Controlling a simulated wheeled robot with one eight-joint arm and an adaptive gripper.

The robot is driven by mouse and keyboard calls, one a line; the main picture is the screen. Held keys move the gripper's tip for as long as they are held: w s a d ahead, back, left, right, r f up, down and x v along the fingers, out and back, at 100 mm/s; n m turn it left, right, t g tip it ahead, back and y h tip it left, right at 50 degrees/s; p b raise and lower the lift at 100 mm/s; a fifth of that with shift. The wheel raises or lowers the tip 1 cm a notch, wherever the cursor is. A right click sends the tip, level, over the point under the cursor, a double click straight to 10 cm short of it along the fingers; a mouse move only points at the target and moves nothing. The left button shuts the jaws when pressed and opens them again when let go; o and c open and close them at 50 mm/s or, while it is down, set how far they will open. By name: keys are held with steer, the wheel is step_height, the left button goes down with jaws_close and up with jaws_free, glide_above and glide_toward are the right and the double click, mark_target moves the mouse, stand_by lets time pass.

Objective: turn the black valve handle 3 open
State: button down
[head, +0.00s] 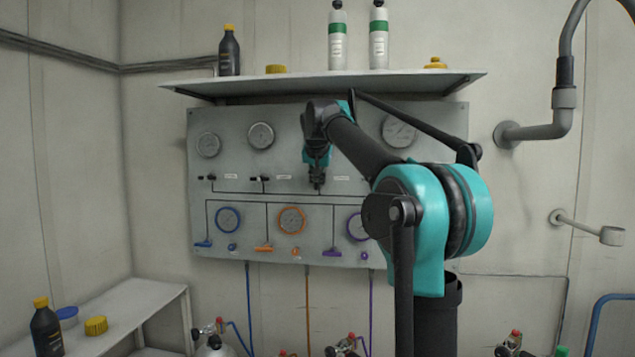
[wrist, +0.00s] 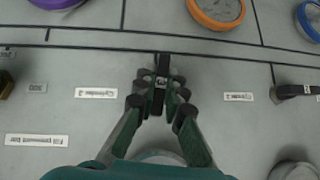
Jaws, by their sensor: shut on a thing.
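The black valve handle 3 (wrist: 163,72) sits on the grey panel in the middle of the wrist view. It stands upright in that view, square to the panel's black line, and carries a small white mark. My gripper (wrist: 161,99) is shut on it, one finger on each side. In the head view my gripper (head: 317,178) is against the panel, right of two other black handles, and hides most of the held handle.
The panel (head: 330,235) carries gauges, including a blue-rimmed (head: 228,220) and an orange-rimmed (head: 292,220) one, with coloured handles below. A shelf (head: 300,82) with bottles juts out above my gripper. A grey pipe (head: 535,130) is at the right. A low bench (head: 130,305) stands at the left.

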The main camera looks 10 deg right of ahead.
steer(key=c, duration=1.6)
jaws_free()
steer(key=shift+s, duration=0.1)
steer(key=v, duration=1.1)
steer(key=shift+s+r, duration=0.25)
steer(key=shift+r, duration=0.05)
